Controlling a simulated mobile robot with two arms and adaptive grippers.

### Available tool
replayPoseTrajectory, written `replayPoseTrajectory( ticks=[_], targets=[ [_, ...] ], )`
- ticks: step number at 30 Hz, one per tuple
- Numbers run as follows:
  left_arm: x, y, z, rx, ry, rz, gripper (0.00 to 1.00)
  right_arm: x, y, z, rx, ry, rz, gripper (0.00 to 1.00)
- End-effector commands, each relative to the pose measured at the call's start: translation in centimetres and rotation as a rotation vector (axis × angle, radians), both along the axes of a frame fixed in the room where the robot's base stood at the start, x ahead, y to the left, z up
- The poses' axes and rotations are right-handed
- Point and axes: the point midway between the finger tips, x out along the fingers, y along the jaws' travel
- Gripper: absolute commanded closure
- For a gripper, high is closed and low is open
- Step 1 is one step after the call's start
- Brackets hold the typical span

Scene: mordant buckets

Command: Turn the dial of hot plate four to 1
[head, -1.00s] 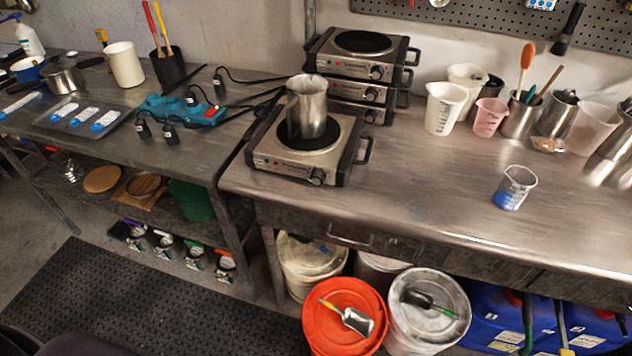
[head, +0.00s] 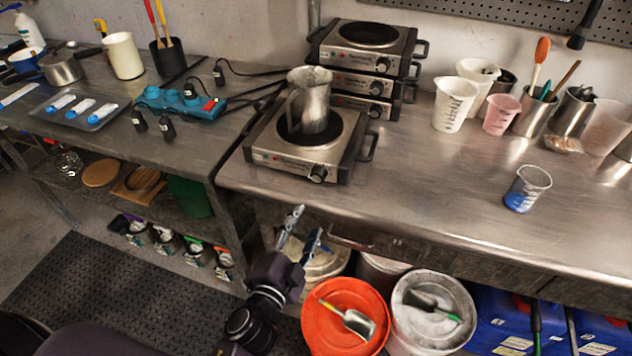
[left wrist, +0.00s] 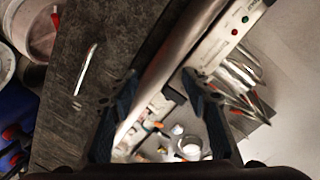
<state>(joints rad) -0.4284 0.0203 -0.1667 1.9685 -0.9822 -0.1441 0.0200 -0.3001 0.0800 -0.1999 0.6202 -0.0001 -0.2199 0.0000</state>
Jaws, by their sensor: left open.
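A single hot plate (head: 268,157) stands at the left end of the steel counter with a metal pitcher (head: 310,98) on its burner. Its black-and-silver dial (head: 318,173) is at the right of the front panel. Three more hot plates (head: 345,58) are stacked behind it, each with a front dial. Their labels are too small to tell which is number four. My left gripper (head: 306,222) is open and empty, in front of and below the single hot plate, apart from the dial. In the left wrist view, a hot plate panel (left wrist: 233,37) with red and green lights shows beyond the open fingers.
Measuring cups (head: 455,104) and tool holders stand at the back right of the counter. A beaker with blue liquid (head: 526,188) stands farther forward. A drawer handle (head: 350,242) sticks out at the front edge. An orange bucket (head: 345,325) is below. The counter's middle is clear.

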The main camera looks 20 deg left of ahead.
Motion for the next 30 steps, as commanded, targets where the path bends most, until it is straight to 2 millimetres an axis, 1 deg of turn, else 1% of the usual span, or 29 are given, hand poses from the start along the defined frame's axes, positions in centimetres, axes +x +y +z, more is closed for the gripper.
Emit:
replayPoseTrajectory(
  ticks=[1,3,5,7,11,18,21,25,30],
  targets=[
    [0.1,0.2,2.2,0.019,-0.044,0.003,0.56,0.0,0.0,-0.2,0.000,0.000,0.000,0.60],
    [0.1,0.3,4.4,0.041,-0.085,0.006,0.56,0.0,0.0,-0.2,0.000,0.000,0.000,0.60],
    [0.1,0.4,5.5,0.052,-0.106,0.007,0.56,0.0,0.0,-0.2,0.000,0.000,0.000,0.60],
    [0.3,0.4,6.1,0.059,-0.118,0.009,0.56,0.0,0.0,-0.1,0.000,0.000,0.000,0.60],
    [1.5,0.4,6.4,0.060,-0.120,0.007,0.56,0.0,0.0,0.4,0.000,0.000,0.000,0.60],
    [5.2,0.2,6.4,0.059,-0.118,0.008,0.56,0.0,0.0,1.5,0.000,0.000,0.000,0.60],
    [6.4,0.2,6.2,0.058,-0.117,0.007,0.56,0.0,0.0,1.7,0.000,0.000,0.000,0.60],
    [7.5,0.2,6.1,0.058,-0.117,0.008,0.56,0.0,0.0,1.9,0.000,0.000,0.000,0.60],
    [7.9,0.1,6.0,0.057,-0.116,0.008,0.56,0.0,0.0,1.9,0.000,0.000,0.000,0.60]
  ],
)
